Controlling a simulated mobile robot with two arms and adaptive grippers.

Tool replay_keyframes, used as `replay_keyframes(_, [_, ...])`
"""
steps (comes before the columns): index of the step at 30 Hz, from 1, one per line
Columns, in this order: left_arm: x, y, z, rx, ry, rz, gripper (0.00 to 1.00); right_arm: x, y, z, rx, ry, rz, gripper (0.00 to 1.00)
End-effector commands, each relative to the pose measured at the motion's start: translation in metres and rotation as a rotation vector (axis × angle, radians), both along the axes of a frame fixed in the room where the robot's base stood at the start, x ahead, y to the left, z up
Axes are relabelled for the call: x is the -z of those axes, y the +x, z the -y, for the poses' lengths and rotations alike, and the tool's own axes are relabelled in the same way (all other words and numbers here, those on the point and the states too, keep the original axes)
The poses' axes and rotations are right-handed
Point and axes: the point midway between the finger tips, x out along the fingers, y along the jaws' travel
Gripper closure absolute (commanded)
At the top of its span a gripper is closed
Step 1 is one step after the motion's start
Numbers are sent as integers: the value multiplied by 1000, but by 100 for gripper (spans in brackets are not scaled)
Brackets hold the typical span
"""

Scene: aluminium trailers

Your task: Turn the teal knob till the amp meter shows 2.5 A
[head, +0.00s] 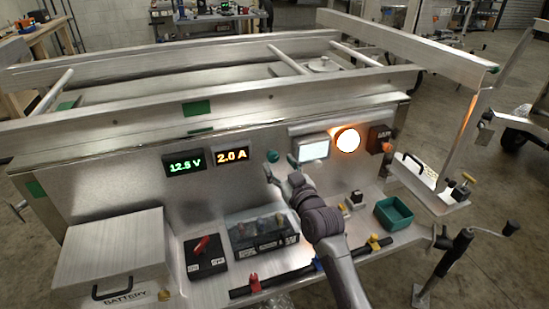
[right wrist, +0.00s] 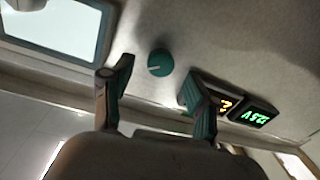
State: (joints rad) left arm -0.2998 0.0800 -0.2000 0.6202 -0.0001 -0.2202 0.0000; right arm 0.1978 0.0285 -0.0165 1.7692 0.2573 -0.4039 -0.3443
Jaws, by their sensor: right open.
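The teal knob (head: 272,156) is on the upright metal panel, just right of the amp meter (head: 232,156), which reads 2.0 A in orange. In the right wrist view the round knob (right wrist: 160,62) has a white pointer line toward the picture's left. My right gripper (head: 281,173) is open in front of the panel. In the right wrist view its fingers (right wrist: 156,80) stand on either side of the knob, with gaps to it. The amp meter (right wrist: 222,104) is partly hidden there behind one finger. My left gripper is not in view.
A voltmeter (head: 185,164) reads 12.5 V in green. A white screen (head: 314,151) and a lit round lamp (head: 348,140) are right of the knob. Below are a battery box (head: 112,250), a switch box (head: 205,257) and a teal bin (head: 393,213).

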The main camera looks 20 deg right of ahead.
Motion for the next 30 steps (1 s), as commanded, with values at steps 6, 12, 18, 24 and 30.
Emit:
replay_keyframes(6, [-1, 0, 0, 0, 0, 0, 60, 0, 30, -4, -1, 2, 0, 40])
replay_keyframes(12, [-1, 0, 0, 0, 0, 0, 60, 0, 38, -5, 0, 0, 0, 40])
replay_keyframes(18, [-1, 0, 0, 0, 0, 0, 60, 0, 38, -5, 0, 0, 0, 40])
replay_keyframes(24, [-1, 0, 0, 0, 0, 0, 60, 0, 38, -4, 0, 0, -1, 70])
replay_keyframes(30, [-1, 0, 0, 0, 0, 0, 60, 0, 38, -4, 0, 0, -1, 100])
